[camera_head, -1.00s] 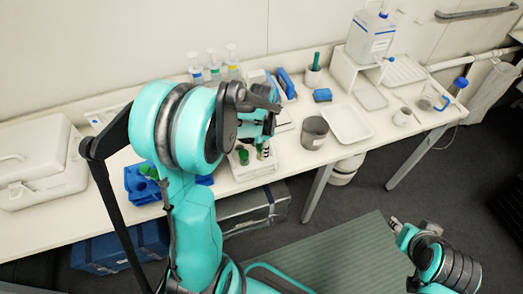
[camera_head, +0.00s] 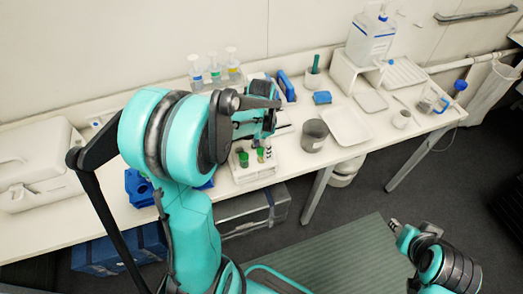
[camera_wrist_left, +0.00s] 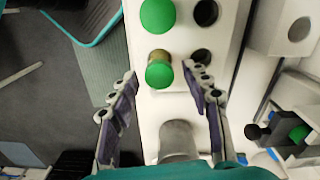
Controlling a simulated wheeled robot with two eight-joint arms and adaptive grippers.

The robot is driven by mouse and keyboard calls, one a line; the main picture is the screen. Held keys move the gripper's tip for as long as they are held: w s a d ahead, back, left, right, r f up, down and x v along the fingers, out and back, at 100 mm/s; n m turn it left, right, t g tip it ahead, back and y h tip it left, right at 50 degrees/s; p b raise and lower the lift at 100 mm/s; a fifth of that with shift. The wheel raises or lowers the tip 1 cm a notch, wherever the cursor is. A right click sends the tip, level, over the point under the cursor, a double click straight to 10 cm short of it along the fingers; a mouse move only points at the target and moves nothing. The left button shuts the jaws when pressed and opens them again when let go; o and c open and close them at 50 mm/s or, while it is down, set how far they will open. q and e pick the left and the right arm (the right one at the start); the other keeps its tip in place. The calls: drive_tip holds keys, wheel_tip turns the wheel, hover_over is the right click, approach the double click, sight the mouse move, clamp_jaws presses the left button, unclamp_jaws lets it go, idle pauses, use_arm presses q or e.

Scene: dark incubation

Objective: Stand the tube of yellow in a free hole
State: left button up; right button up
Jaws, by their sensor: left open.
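The white rack (camera_head: 250,176) stands near the table's front edge. It also shows in the left wrist view (camera_wrist_left: 147,112), with two green-capped tubes and dark empty holes (camera_wrist_left: 203,58) beside them. The nearer tube (camera_wrist_left: 159,70) has a yellowish band under its cap and appears to be the tube of yellow; it stands in the rack, also seen in the head view (camera_head: 260,156). The other green cap (camera_wrist_left: 157,14) is beyond it. My left gripper (camera_wrist_left: 160,75) is open, its fingers on either side of the nearer cap, apart from it. My right gripper (camera_head: 397,226) is low at the right; its jaws are unclear.
A grey beaker (camera_head: 314,138) and a white tray (camera_head: 348,126) stand right of the rack. A blue holder (camera_head: 138,188) is left of it, partly behind my arm. Several clear bottles (camera_head: 214,72) line the back. A white case (camera_head: 35,165) fills the left end.

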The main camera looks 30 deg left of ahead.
use_arm(q)
wheel_tip(320, 180, up, 8)
drive_tip(key=r+p, duration=0.1)
drive_tip(key=p, duration=0.1)
drive_tip(key=s+d+r+n+t, duration=0.4)
drive_tip(key=s+d+t, duration=0.3)
drive_tip(key=s+d, duration=0.3)
drive_tip(key=shift+s+d+n, duration=0.35)
drive_tip(key=shift+s+n, duration=0.2)
drive_tip(key=shift+n, duration=0.35)
wheel_tip(320, 180, down, 13)
drive_tip(key=b, duration=1.3)
